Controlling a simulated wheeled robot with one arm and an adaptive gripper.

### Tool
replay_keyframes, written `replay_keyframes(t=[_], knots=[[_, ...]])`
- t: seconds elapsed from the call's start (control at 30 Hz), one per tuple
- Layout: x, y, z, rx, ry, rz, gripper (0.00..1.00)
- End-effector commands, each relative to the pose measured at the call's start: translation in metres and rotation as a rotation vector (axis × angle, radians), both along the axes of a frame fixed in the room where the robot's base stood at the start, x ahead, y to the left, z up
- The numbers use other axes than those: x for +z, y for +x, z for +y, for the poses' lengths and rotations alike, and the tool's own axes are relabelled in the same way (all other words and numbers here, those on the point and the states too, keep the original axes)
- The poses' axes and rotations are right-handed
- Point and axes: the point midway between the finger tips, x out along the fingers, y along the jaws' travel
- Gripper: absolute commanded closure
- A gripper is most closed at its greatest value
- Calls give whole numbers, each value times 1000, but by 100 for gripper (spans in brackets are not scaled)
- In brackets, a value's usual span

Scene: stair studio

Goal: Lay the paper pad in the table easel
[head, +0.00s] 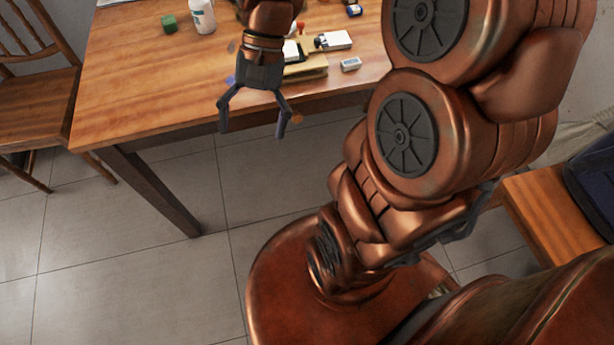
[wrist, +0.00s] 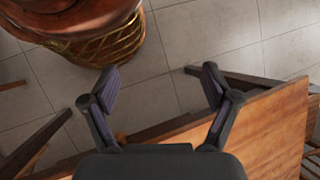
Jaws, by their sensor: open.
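My gripper (head: 252,127) hangs open and empty, fingers down, in front of the wooden table's near edge in the head view. In the wrist view my gripper (wrist: 160,82) has its fingers wide apart with only tiled floor between them. A tan, flat, pad-like block (head: 308,69) lies on the table just right of and behind my gripper, partly hidden by it. A white flat piece (head: 335,40) with a dark part at its left lies behind that. I cannot tell which of these is the paper pad. I cannot make out a table easel; my arm hides part of the tabletop.
A wooden chair (head: 35,105) stands left. The tabletop's left front is clear.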

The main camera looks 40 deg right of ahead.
Motion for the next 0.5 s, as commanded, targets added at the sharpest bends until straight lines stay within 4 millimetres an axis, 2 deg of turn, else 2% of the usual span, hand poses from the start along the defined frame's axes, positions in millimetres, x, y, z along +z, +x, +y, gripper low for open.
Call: replay_keyframes(t=[0.03, 0.2, 0.4, 0.5], knots=[[-3, -15, 5, 67, -36, -21, 13], [-15, -61, 7, 282, -138, -76, 13], [-29, -104, -4, 499, -241, -137, 13], [-34, -118, -10, 570, -273, -152, 13]])
